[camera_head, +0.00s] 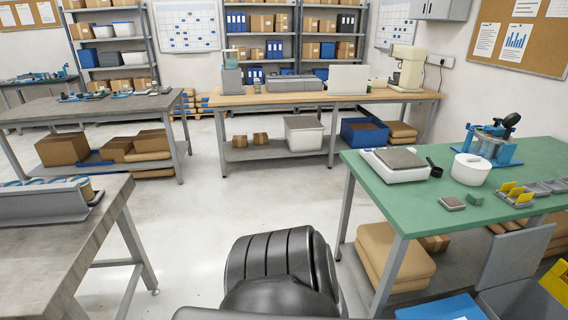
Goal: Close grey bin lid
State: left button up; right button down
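At the bottom right a grey bin (517,300) stands low beside the green table. An upright grey panel (515,252) rises at its back; it looks like the bin's lid standing open, with the bin's mouth uncovered. The picture edge cuts off the bin's lower part, and its contents cannot be made out. Neither of my grippers is in view.
A blue bin (441,308) stands left of the grey one and a yellow bin (556,281) right of it. The green table (430,203) carries a scale, white pot and tools. Sacks (392,262) lie beneath. Open floor (190,240) lies to the left.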

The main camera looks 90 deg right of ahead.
aim_at(517, 254)
jog(key=z, duration=2.2)
jog(key=i, duration=3.2)
jog(key=z, duration=3.85)
